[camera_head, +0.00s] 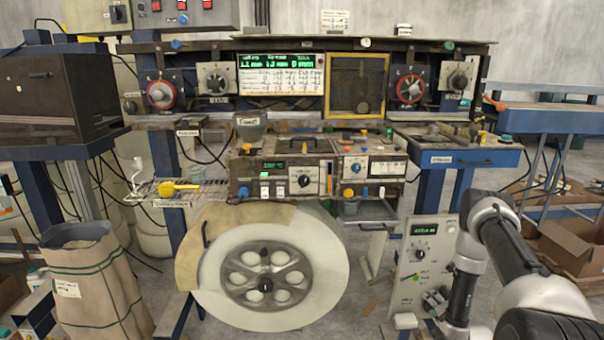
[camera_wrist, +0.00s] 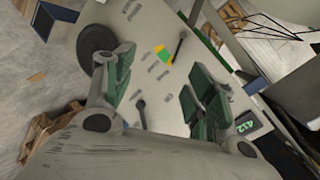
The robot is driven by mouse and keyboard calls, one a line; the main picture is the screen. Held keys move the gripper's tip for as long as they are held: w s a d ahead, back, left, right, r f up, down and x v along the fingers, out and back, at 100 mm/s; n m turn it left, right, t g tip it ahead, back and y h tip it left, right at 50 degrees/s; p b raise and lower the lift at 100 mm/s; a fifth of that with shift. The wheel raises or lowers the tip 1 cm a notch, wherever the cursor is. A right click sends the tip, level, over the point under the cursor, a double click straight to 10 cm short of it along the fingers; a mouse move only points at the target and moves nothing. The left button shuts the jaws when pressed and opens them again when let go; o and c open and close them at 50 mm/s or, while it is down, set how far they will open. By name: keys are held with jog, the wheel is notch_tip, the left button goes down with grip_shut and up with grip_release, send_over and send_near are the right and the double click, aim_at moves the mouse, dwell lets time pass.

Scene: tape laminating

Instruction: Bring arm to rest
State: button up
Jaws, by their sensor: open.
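My gripper (camera_wrist: 163,88) is open in the wrist view, its two green-padded fingers spread wide with nothing between them. Beyond the fingers is a pale control panel (camera_wrist: 150,45) with a black knob, dark levers, a yellow-green mark and a small green display. In the head view the same kind of panel (camera_head: 418,246) stands at the lower right, with a green display and a dial. My gripper (camera_head: 434,301) is low in front of that panel. My arm folds down at the right side. Whether the fingers touch the panel cannot be told.
A large white roll (camera_head: 322,271) on a dark spoked hub stands left of the panel. The laminating machine (camera_head: 303,146) is above it. A blue workbench (camera_head: 456,160) is behind my arm. A paper sack (camera_head: 92,290) stands at left, cardboard boxes (camera_head: 572,245) at right.

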jog(key=s+f+n+g, duration=0.2)
jog(key=s+f+g, duration=0.3)
jog(key=s, duration=0.2)
jog(key=s+r+n+g, duration=0.3)
jog(key=s+r+g, duration=0.1)
jog(key=r, duration=0.1)
jog(key=s+a+r+n, duration=0.2)
jog(key=s+a+r, duration=0.3)
jog(key=r, duration=1.4)
jog(key=s+a+r+n, duration=0.3)
jog(key=s+r, duration=0.8)
jog(key=r, duration=0.8)
jog(key=s+a+r+n, duration=0.2)
jog(key=s+a+r, duration=0.4)
jog(key=r, duration=1.3)
jog(key=shift+s+a+n, duration=0.3)
jog(key=shift+s, duration=0.9)
